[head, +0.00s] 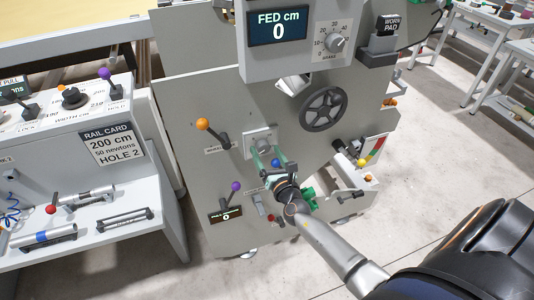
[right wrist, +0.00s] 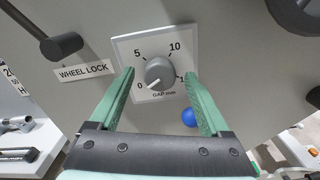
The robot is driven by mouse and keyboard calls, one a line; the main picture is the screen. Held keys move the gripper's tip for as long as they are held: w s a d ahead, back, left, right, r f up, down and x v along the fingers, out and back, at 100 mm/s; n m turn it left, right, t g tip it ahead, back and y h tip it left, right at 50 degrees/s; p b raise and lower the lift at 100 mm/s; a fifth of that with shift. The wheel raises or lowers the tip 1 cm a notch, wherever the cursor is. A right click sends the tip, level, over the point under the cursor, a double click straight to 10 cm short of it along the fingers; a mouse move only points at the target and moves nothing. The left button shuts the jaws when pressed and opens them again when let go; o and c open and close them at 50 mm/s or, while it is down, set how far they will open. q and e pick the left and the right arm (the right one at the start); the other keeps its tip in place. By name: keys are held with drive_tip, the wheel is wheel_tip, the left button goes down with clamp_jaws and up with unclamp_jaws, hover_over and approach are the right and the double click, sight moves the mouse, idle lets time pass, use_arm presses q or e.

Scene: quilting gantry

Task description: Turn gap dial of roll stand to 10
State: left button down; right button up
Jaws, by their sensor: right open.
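The gap dial (right wrist: 160,72) is a round grey knob on a white plate marked 0, 5, 10 and a partly hidden number, labelled GAP mm. Its white pointer mark points down-left, toward 0. In the head view the dial (head: 263,144) sits on the grey panel of the roll stand (head: 190,110). My right gripper (right wrist: 160,78) is open, its green fingers on either side of the dial with space showing between them and the knob. In the head view my right gripper (head: 267,157) reaches up to the dial's plate. My left gripper is not in view.
An orange-knobbed wheel lock lever (head: 203,125) is left of the dial and a dark handwheel (head: 323,110) is up-right. A purple-knobbed lever (head: 235,187) is lower left.

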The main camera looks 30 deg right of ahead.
drive_tip(key=c, duration=0.7)
clamp_jaws()
drive_tip(key=shift+f+m, duration=0.1)
drive_tip(key=shift+m, duration=0.2)
